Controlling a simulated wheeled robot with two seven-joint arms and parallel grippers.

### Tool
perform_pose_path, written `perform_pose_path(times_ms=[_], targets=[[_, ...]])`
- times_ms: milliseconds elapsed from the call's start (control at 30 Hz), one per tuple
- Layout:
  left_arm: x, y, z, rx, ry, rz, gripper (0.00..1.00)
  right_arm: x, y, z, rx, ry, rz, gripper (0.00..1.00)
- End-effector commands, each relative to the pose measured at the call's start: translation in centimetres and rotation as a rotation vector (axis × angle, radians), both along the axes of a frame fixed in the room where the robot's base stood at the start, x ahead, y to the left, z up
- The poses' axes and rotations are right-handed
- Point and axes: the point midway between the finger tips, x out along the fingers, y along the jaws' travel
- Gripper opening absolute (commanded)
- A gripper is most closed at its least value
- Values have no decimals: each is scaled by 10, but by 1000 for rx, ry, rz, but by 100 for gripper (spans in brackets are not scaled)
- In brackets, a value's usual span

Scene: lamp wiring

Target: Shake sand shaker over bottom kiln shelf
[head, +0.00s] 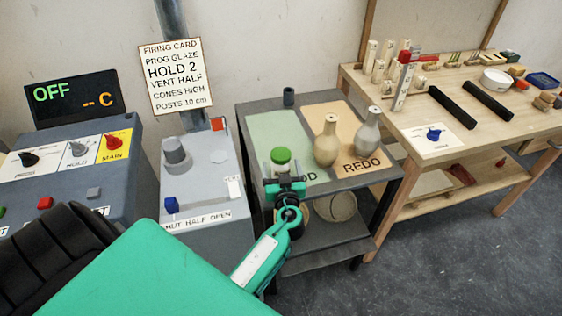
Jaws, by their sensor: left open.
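A small pale jar with a green lid (281,156), which may be the sand shaker, stands upright at the front of the green mat (272,128) on the grey cart. My left gripper (285,184) is open just in front of it and covers its lower part. I cannot tell whether the fingers touch the jar. No kiln shelf can be identified for sure; a round pale piece (338,207) lies on the cart's lower shelf, partly hidden by my gripper. My right gripper is not in view.
Two vases, one tan (326,142) and one grey (368,132), stand right of the jar. A control panel (72,160) is at left; a wooden workbench (460,130) with several small items is at right.

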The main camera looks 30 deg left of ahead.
Motion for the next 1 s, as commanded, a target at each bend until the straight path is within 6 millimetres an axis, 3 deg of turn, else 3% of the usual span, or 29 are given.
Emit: perform_pose_path(times_ms=[33, 200, 467, 767, 1000], targets=[[6, 6, 7, 3, 0, 1, 79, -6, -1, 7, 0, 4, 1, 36], [19, 17, 3, 1, 1, 0, 79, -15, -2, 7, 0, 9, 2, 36], [21, 19, 1, 0, 0, 0, 79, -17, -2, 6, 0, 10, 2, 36], [21, 18, 1, 0, 0, 0, 26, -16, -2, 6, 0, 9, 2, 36], [21, 18, 2, 1, -1, 0, 26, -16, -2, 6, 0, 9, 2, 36]])
